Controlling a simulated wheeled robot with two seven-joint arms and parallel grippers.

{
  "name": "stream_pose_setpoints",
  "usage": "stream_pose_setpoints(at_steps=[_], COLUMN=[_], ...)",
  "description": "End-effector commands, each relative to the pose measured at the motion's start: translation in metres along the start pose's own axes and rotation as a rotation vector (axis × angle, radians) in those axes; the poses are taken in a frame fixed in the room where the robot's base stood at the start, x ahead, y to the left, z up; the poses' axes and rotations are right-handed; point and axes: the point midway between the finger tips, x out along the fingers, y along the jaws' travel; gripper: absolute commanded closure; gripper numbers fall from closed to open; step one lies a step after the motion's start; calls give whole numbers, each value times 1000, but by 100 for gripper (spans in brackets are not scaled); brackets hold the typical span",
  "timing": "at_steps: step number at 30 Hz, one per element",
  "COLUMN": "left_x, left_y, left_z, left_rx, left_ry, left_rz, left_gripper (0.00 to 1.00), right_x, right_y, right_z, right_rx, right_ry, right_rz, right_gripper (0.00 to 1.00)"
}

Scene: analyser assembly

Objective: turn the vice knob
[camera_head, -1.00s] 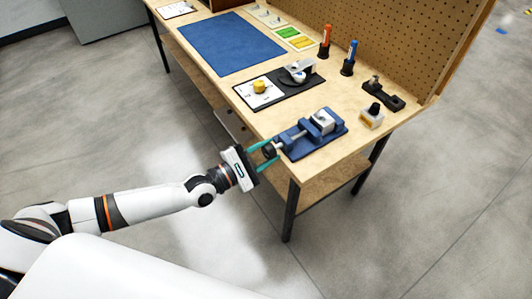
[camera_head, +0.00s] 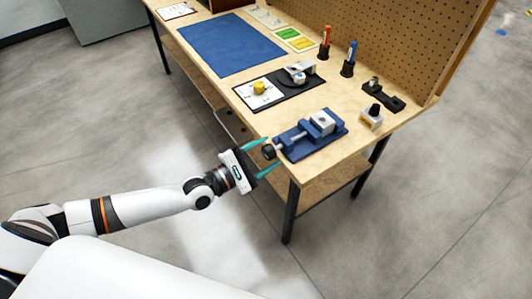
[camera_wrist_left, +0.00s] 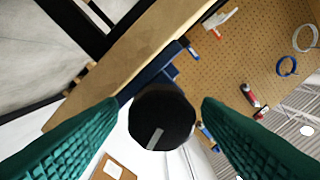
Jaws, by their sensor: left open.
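The blue vice (camera_head: 312,136) sits at the front corner of the wooden bench, with a grey block between its jaws. Its black round knob (camera_head: 269,152) sticks out past the bench's front edge toward my arm. My left gripper (camera_head: 262,157) is open, its teal fingers pointing at the knob from the front. In the left wrist view the knob (camera_wrist_left: 162,116) is seen end-on, with a pale mark on its face. The teal fingers (camera_wrist_left: 160,130) stand to either side of it with gaps. My right gripper is not in view.
A pegboard stands behind. The floor in front is clear.

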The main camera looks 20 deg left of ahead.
Motion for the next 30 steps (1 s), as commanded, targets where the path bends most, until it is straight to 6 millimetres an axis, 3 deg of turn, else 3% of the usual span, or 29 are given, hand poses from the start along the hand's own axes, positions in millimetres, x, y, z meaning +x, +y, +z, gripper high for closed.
stream_pose_setpoints(at_steps=[15,21,30], left_x=[-99,-113,-114], left_y=[1,0,0], left_z=[1,1,0], left_rx=[0,0,0], left_ry=[-4,-2,-1], left_rz=[4,2,1], left_gripper=[41,41,41], right_x=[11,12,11], right_y=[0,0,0], right_z=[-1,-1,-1], right_rx=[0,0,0], right_ry=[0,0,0], right_rz=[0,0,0], right_gripper=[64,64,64])
